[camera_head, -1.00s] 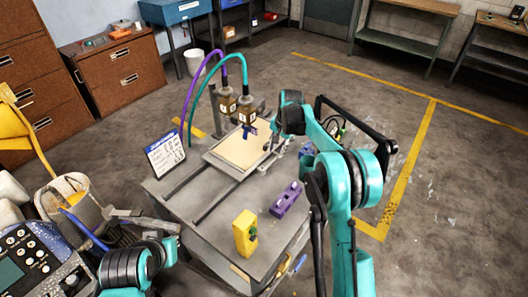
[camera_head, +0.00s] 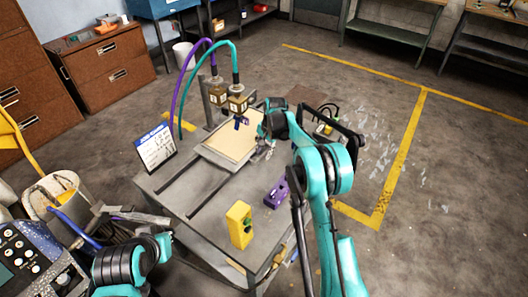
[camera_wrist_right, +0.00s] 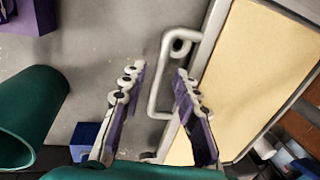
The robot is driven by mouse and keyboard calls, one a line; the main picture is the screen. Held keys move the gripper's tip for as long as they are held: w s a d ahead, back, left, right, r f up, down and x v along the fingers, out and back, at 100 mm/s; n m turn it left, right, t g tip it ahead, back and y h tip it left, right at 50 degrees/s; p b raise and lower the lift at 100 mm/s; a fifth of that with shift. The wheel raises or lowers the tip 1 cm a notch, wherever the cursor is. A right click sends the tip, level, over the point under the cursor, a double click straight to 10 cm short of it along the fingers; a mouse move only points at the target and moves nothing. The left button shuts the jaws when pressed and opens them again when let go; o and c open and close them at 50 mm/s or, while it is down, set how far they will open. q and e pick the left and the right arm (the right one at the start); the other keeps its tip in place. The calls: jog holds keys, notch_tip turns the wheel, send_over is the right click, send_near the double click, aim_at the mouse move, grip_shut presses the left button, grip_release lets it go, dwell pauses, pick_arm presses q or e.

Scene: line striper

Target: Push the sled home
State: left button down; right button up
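The sled (camera_head: 230,140), a pale tan board in a grey frame, sits on two dark rails on the grey table, at their far end under two brown bottle-like heads. It also shows at the right of the right wrist view (camera_wrist_right: 262,70), with a grey loop handle (camera_wrist_right: 155,90) on its side. My right gripper (camera_wrist_right: 156,78) has its fingers spread, with the handle between them; I cannot tell whether either touches it. In the head view the right gripper (camera_head: 264,148) is at the sled's right edge, partly hidden by its arm. My left gripper (camera_head: 138,215) is at the table's left side, away from the sled.
A yellow block (camera_head: 239,226) and a purple block (camera_head: 277,193) stand on the table's near right part. A white sign (camera_head: 155,147) stands at the left. Purple and teal hoses arch to the heads (camera_head: 237,99). A bucket (camera_head: 55,197) stands at lower left.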

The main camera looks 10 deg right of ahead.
grip_shut()
jog(key=s+a, duration=1.6)
jog(key=shift+s+a+b, duration=0.25)
jog(key=shift+a+b, duration=0.05)
jog(key=shift+b, duration=0.05)
grip_release()
jog(key=shift+s+a, duration=0.1)
jog(key=shift+r, duration=0.2)
notch_tip(320, 180, up, 12)
jog(key=s+d, duration=0.1)
jog(key=shift+s+d+f, duration=0.2)
jog(key=shift+d+f, duration=0.05)
jog(key=shift+d, duration=0.05)
